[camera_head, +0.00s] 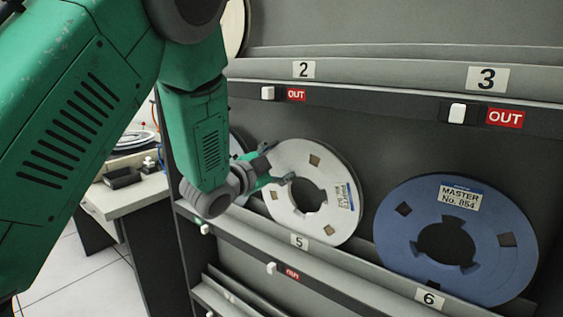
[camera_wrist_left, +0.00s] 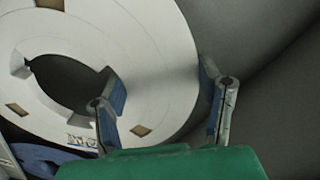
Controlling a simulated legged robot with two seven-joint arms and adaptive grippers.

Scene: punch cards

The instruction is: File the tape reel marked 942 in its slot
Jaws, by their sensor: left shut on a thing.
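A white tape reel (camera_head: 285,222) leans upright in the rack above the label 5, with a small label (camera_head: 344,196) whose number I cannot read. My left gripper (camera_head: 276,165) is at the reel's upper left and is shut on its flat band. In the left wrist view, one blue-padded finger of the gripper (camera_wrist_left: 165,95) lies over the white reel (camera_wrist_left: 150,50) by its centre hole, and the other is at its outer rim. My right gripper is not in view.
Part of another reel (camera_head: 236,146) shows behind my left gripper. Shelf ledges carry labels 2 (camera_head: 304,69) and 3 (camera_head: 488,79) with red OUT tags. A desk (camera_head: 128,194) stands left.

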